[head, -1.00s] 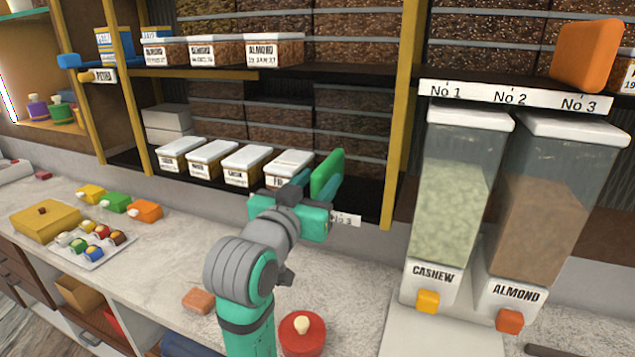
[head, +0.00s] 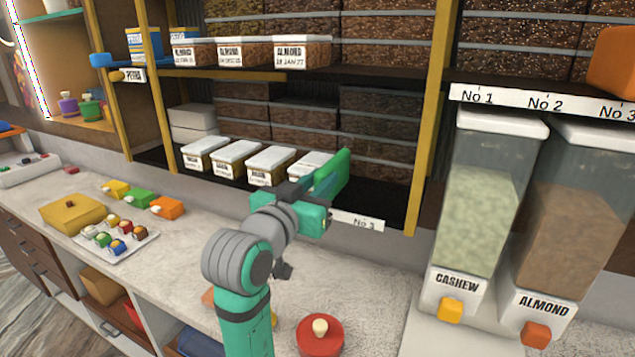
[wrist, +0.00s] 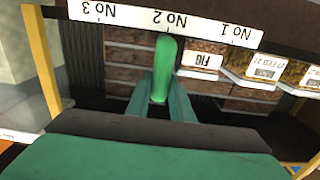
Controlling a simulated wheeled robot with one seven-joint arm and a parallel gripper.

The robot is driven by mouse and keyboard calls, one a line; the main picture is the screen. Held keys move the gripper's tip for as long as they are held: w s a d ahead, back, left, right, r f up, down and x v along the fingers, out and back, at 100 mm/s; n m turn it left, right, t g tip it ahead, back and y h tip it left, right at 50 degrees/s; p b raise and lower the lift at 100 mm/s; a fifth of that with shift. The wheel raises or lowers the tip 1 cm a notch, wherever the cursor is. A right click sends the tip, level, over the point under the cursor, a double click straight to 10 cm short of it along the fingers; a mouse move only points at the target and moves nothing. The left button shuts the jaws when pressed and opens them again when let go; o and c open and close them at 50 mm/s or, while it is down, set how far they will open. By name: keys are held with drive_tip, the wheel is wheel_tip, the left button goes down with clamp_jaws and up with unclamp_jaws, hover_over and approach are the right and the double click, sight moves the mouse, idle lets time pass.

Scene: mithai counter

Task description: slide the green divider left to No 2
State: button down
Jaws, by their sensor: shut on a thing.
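The green divider (head: 333,174) stands upright on the lower shelf of the counter, and also shows in the wrist view (wrist: 164,70). My gripper (head: 312,203) is shut on it, with a finger on each side in the wrist view (wrist: 161,98). The wrist view shows the label strip (wrist: 140,14) upside down. The divider's upper end there lies against the No 2 mark, a touch to its left. In the head view only the No 3 mark (head: 364,223) of this strip shows; my arm hides the rest.
Several white-lidded jars (head: 236,158) stand left of the divider; the FIG jar (wrist: 200,62) is close beside it. A yellow post (head: 428,120) rises at the right. Cashew (head: 484,200) and almond dispensers stand beyond. A red lidded pot (head: 320,336) sits on the counter below.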

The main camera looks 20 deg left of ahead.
drive_tip(key=c, duration=1.6)
unclamp_jaws()
drive_tip(key=shift+o, duration=0.2)
drive_tip(key=shift+s, duration=0.15)
drive_tip(key=s+a, duration=0.1)
drive_tip(key=s, duration=0.9)
drive_tip(key=shift+s+a, duration=0.15)
drive_tip(key=shift+s, duration=0.1)
